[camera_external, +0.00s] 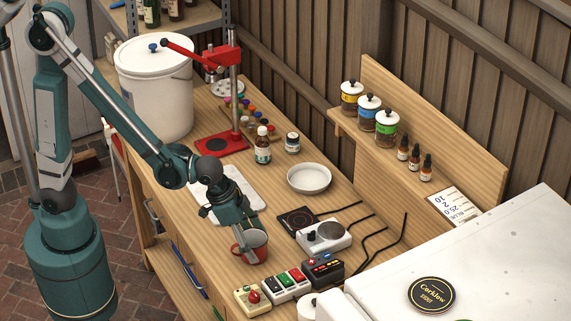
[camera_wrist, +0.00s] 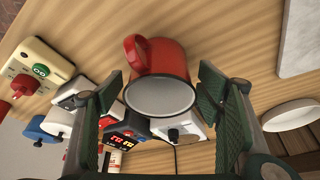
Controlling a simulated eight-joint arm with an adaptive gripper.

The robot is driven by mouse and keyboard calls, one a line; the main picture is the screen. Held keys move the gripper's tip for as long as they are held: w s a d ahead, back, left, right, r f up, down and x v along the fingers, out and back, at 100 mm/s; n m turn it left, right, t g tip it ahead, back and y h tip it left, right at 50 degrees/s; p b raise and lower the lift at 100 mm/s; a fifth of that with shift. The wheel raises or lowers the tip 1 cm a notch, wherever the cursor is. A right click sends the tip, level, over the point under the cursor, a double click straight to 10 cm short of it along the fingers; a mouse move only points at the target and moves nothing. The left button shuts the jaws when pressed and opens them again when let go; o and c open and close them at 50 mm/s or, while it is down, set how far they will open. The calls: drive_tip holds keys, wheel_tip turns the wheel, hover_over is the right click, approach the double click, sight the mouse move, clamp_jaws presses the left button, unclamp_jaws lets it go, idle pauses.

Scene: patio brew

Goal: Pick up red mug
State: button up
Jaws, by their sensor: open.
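The red mug (camera_external: 254,243) stands on the wooden bench near its front edge. It has a pale inside and a dark rim. In the wrist view the mug (camera_wrist: 165,72) sits between the two fingers, with its handle at the upper left. My gripper (camera_external: 246,243) is at the mug from above, and one finger hides part of it in the external view. In the wrist view my gripper (camera_wrist: 165,110) is open, with a gap showing between the mug and each finger. I cannot tell how far the fingertips reach down beside the mug.
A beige box with a red knob (camera_external: 252,298) and a button box (camera_external: 286,284) stand close in front of the mug. A hot plate (camera_external: 324,236) and a black pad (camera_external: 298,220) are to its right. A white board (camera_external: 240,190) lies behind, and a white bowl (camera_external: 309,178) beyond.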

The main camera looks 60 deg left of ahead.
drive_tip(key=c, duration=1)
drive_tip(key=shift+r, duration=0.2)
drive_tip(key=shift+r+p, duration=1.2)
drive_tip(key=shift+r, duration=3.6)
